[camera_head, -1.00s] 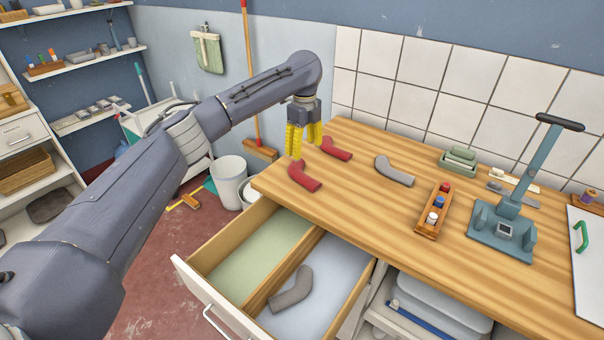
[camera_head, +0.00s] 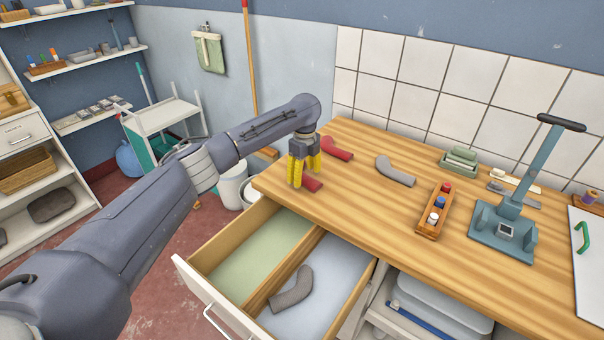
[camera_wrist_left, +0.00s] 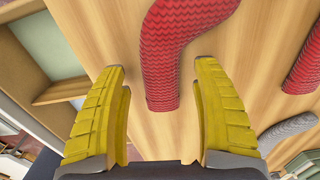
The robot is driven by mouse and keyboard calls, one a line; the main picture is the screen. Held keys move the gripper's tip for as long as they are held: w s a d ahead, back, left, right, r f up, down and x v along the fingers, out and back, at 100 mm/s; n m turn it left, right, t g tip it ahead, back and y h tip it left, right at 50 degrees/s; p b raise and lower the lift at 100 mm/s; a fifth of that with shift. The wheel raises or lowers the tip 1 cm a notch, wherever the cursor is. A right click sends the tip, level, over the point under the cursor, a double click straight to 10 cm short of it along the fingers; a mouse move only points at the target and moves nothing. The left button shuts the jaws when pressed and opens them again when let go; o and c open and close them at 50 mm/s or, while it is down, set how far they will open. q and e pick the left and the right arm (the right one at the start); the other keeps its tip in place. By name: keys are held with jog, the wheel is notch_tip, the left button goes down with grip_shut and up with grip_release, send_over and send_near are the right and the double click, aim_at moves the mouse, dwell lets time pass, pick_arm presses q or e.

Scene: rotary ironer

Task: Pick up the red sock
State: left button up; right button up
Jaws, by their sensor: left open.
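Two red socks lie on the wooden table near its left end. The nearer red sock (camera_head: 312,184) is partly hidden behind my left gripper (camera_head: 305,181); in the left wrist view this red sock (camera_wrist_left: 172,50) lies ahead of and between the open yellow fingers (camera_wrist_left: 162,100). The other red sock (camera_head: 338,150) lies behind and to the right; it also shows at the right edge of the wrist view (camera_wrist_left: 304,66). My left gripper is open and empty, pointing down close above the nearer sock. My right gripper is out of view.
A grey sock (camera_head: 395,171) lies on the table (camera_head: 375,220). An open drawer (camera_head: 262,216) below has two compartments, with a grey sock (camera_head: 292,290) in the right one. A spool rack (camera_head: 433,211) and a blue press (camera_head: 508,220) stand further right.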

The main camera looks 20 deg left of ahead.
pick_arm(q)
jog(key=shift+f, duration=0.75)
jog(key=shift+c, duration=0.3)
jog(key=c, duration=0.8)
